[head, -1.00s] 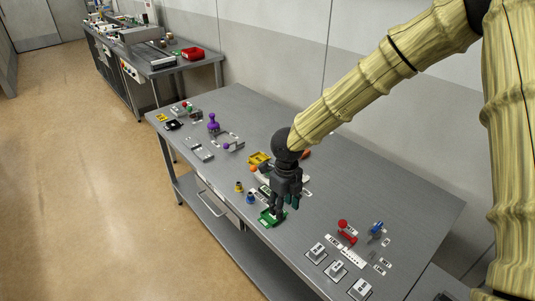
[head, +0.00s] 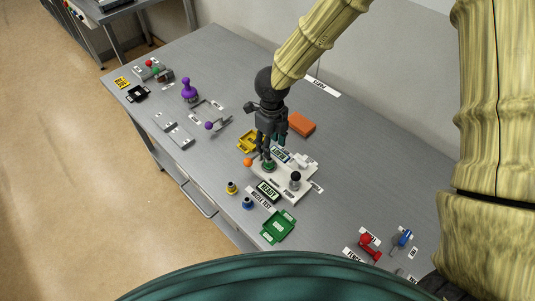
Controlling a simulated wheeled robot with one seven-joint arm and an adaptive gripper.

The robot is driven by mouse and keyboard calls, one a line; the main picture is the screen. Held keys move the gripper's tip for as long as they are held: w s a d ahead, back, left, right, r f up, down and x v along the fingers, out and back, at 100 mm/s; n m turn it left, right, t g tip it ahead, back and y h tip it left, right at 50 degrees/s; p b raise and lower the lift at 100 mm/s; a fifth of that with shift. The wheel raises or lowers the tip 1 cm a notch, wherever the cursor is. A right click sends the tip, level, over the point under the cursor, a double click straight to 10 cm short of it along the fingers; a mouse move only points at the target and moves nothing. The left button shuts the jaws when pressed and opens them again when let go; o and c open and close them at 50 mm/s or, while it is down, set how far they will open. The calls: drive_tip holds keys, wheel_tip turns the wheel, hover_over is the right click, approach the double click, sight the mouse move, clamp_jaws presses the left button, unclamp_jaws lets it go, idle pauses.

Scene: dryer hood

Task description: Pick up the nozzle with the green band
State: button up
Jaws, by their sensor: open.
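My gripper (head: 264,157) is open, pointing down over the left part of a white plate (head: 298,189). A small round green piece (head: 269,166) shows right at its fingertips. It looks like the nozzle with the green band, but the fingers partly hide it. I cannot tell whether they touch it. Two similar small nozzles stand on the table nearer the front edge, one with a yellow band (head: 231,187) and one with a blue band (head: 247,202). An empty-looking green tray (head: 278,228) lies in front of the plate.
A black-and-silver upright part (head: 295,180) stands on the plate. Close by are an orange ball (head: 248,161), a yellow tray (head: 247,142) and an orange block (head: 301,124). Purple-knobbed pieces (head: 190,91) stand left. Red (head: 370,248) and blue (head: 402,239) handled parts stand right.

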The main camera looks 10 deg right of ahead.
sight(270, 160)
drive_tip(key=shift+s+a+f, duration=0.15)
drive_tip(key=shift+s+f, duration=0.3)
drive_tip(key=shift+s, duration=0.75)
drive_tip(key=w+f+p, duration=0.1)
drive_tip(key=f, duration=0.1)
drive_tip(key=w+f+p, duration=0.1)
drive_tip(key=shift+w+a+f, duration=0.15)
drive_tip(key=shift+f, duration=0.2)
drive_tip(key=shift+s+f+p, duration=0.3)
drive_tip(key=shift+s+f, duration=0.05)
drive_tip(key=shift+f, duration=0.3)
drive_tip(key=shift+s+f, duration=0.25)
drive_tip(key=shift+s, duration=0.2)
drive_tip(key=shift+w+f, duration=0.55)
drive_tip(key=shift+s+r, duration=0.25)
drive_tip(key=shift+s, duration=0.05)
drive_tip(key=c, duration=0.5)
drive_tip(key=shift+f, duration=0.1)
clamp_jaws()
